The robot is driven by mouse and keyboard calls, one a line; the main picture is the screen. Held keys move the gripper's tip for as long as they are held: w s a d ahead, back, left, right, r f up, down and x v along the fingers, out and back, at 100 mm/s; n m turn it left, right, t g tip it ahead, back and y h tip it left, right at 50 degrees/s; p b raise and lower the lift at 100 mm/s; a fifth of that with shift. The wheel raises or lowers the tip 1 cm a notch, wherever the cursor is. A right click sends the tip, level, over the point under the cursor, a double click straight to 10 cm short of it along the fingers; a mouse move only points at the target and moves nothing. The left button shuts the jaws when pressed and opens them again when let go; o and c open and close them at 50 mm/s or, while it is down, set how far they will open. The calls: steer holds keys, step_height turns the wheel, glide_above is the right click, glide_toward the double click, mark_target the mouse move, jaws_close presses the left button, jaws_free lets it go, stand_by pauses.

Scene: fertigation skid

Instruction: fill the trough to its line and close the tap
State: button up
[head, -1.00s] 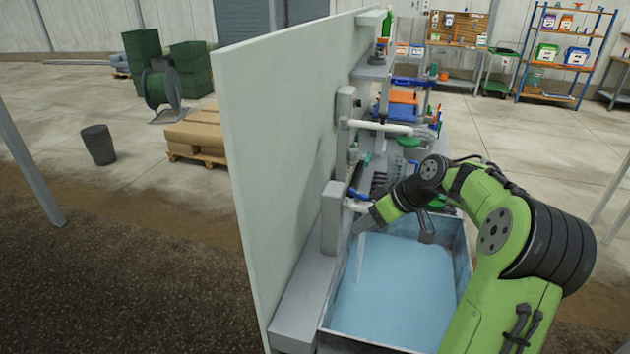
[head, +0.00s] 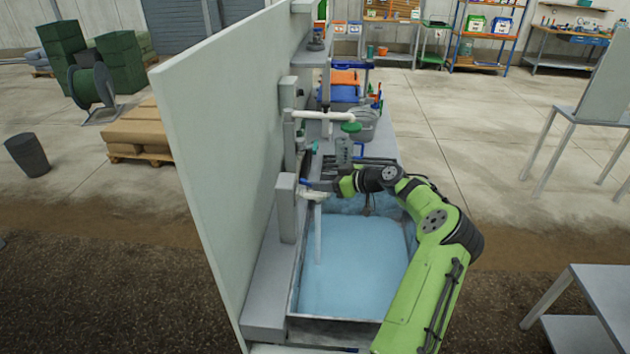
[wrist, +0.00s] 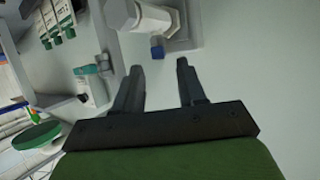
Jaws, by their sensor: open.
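The trough (head: 409,247) is a grey open box holding pale blue water (head: 355,265). A thin pale stream (head: 318,237) falls into it from the white tap (head: 313,195) on the panel side. I cannot make out the fill line. My gripper (head: 318,186) is at the tap, above the trough's far left corner; the arm partly hides this area. In the wrist view my gripper (wrist: 160,66) is open and empty. A white tap body (wrist: 158,20) and a small blue handle end (wrist: 157,46) lie just beyond the fingertips, in line with the gap.
The pale upright panel (head: 225,150) walls the left side. A white pipe (head: 325,115) with a green wheel (head: 351,127) sits above and behind the tap. Bins and tools crowd the bench behind the trough. A grey table (head: 600,295) stands right; floor between is clear.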

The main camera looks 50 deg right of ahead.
mark_target(310, 182)
steer(key=x, duration=0.3)
steer(key=shift+w+f, duration=0.15)
steer(key=shift+w, duration=0.15)
jaws_close()
